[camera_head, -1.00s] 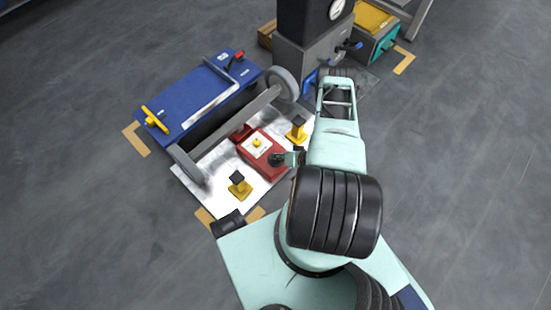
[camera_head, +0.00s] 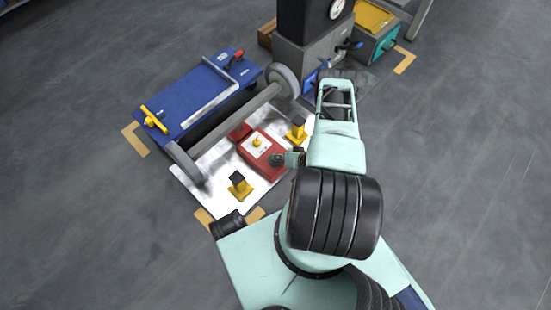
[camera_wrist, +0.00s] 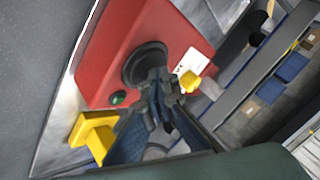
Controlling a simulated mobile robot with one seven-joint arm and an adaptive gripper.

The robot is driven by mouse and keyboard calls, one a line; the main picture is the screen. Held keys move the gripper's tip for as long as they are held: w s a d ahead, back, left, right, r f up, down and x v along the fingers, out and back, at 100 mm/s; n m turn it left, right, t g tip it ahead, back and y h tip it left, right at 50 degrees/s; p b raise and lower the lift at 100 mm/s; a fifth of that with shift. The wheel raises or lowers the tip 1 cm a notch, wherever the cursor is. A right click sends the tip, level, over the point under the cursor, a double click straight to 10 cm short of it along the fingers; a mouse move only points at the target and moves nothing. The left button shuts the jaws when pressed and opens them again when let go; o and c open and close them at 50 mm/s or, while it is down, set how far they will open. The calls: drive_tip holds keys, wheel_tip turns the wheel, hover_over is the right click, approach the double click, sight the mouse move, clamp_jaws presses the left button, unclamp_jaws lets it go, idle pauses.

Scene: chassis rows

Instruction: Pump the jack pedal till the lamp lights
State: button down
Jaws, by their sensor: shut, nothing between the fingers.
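The red jack box (camera_head: 262,166) sits on a white plate, with a white label and a yellow knob (camera_head: 256,142) on top. It also shows large in the wrist view (camera_wrist: 128,44). A round black pedal pad (camera_wrist: 143,62) is on its top. My gripper (camera_wrist: 163,92) is shut and empty, with its fingertips at the pad's edge; whether they touch is unclear. In the head view my gripper (camera_head: 285,158) is small above the box's right end. A small green lamp (camera_wrist: 118,98) in a dark ring shows on the red box; whether it is lit is unclear.
An axle with two wheels (camera_head: 282,80) lies beyond the jack, beside a blue cart (camera_head: 200,95). Yellow stands (camera_head: 239,187) and (camera_head: 297,130) flank the box. A grey machine with a dial (camera_head: 312,55) stands behind. Floor at right is clear.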

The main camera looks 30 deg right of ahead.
drive_tip(key=shift+f, duration=0.25)
drive_tip(key=shift+s, duration=0.1)
drive_tip(key=shift+r+p, duration=1.2)
drive_tip(key=shift+r, duration=0.2)
wheel_tip(320, 180, up, 5)
drive_tip(key=p, duration=0.4)
drive_tip(key=shift+r, duration=0.1)
idle(2.4)
